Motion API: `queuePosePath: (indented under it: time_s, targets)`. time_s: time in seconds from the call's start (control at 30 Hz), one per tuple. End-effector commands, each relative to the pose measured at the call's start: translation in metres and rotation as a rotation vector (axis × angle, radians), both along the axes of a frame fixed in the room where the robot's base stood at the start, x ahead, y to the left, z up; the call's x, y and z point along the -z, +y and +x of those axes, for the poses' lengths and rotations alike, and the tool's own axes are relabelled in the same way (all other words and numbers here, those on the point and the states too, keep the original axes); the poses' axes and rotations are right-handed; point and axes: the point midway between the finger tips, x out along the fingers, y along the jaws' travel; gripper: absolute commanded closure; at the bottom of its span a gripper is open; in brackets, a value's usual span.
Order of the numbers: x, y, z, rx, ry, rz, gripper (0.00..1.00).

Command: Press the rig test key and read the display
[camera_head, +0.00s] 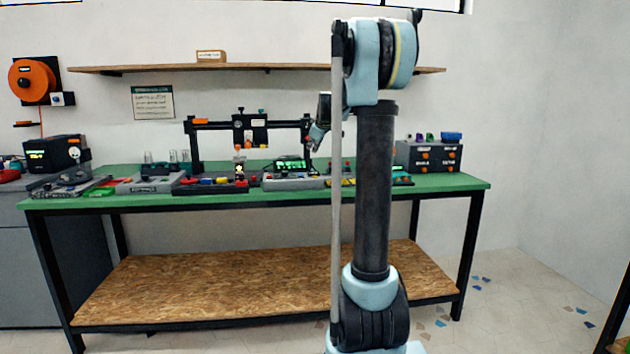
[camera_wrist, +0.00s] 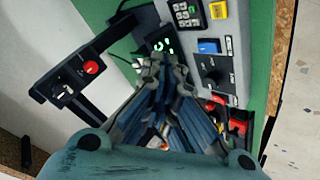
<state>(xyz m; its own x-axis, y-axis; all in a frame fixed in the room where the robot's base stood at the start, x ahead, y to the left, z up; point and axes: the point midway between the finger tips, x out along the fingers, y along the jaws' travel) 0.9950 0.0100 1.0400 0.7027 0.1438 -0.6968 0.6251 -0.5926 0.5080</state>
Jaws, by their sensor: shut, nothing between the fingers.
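My gripper (camera_head: 318,136) is shut and empty above the back middle of the green bench, beside the right post of the black rig frame. In the wrist view its fingertips (camera_wrist: 160,62) point at a small dark display (camera_wrist: 163,45) with lit green characters, too small to read and partly covered by the fingers. I cannot tell which key is the rig test key. In the head view a green-lit display (camera_head: 291,164) stands on the bench.
The black rig frame (camera_head: 240,123) crosses above the bench (camera_head: 470,183); its red button (camera_wrist: 91,67) shows in the wrist view. Red parts (camera_wrist: 237,127) lie beside the fingers. A wall shelf (camera_head: 150,68) hangs above.

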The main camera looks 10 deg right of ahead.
Motion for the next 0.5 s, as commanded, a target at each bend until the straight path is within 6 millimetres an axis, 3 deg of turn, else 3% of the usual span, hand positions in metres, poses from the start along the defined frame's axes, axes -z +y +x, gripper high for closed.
queuePosePath:
  time_s: [0.27,0.5]
  targets:
    - [0.004,0.0,0.0,0.0,0.001,0.001,1.0]
    - [0.027,0.0,-0.001,0.0,0.001,0.001,1.0]
